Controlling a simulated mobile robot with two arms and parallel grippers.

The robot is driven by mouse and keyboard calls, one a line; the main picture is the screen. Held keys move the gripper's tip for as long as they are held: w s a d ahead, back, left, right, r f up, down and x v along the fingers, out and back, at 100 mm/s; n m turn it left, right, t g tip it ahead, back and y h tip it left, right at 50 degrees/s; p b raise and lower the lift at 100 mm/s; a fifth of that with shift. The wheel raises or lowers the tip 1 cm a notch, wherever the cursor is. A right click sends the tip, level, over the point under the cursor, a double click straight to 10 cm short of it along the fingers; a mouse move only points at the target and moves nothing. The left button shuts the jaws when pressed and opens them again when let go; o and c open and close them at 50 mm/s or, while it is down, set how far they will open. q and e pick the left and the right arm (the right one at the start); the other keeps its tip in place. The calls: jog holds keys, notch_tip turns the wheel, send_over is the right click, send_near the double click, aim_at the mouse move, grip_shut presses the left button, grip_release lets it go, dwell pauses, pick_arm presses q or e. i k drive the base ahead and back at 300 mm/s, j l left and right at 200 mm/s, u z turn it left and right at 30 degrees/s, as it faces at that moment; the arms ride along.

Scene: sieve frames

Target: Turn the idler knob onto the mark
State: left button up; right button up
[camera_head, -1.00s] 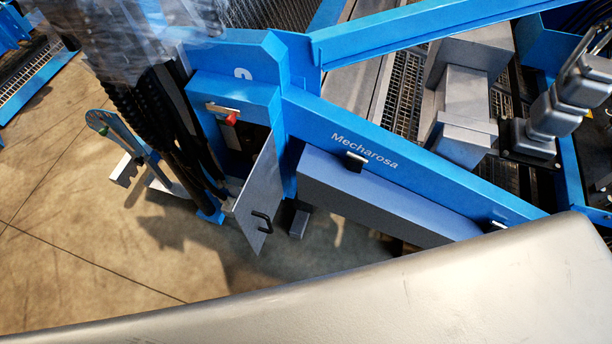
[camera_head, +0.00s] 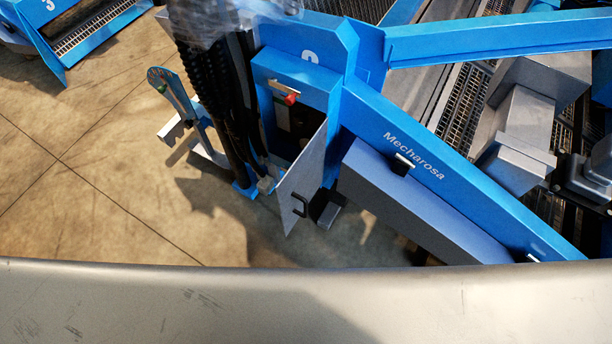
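No mark can be made out. The compartment's grey door (camera_head: 304,178) stands swung open, with a black handle (camera_head: 300,205) on its face. The compartment's inside is dark and partly hidden by the door. Neither of my grippers is in view.
Thick black hoses (camera_head: 222,95) run down left of the compartment. A blue beam (camera_head: 430,165) lettered "Mecharosa" slants right above a long grey box (camera_head: 400,205). A thin upright panel (camera_head: 172,92) stands at left. Concrete floor (camera_head: 100,190) is open at left.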

aim_at(300, 120)
jog(key=i+j+z, duration=0.15)
jog(key=j+z, duration=0.5)
jog(key=i+j+z, duration=0.1)
jog(key=j+z, duration=0.2)
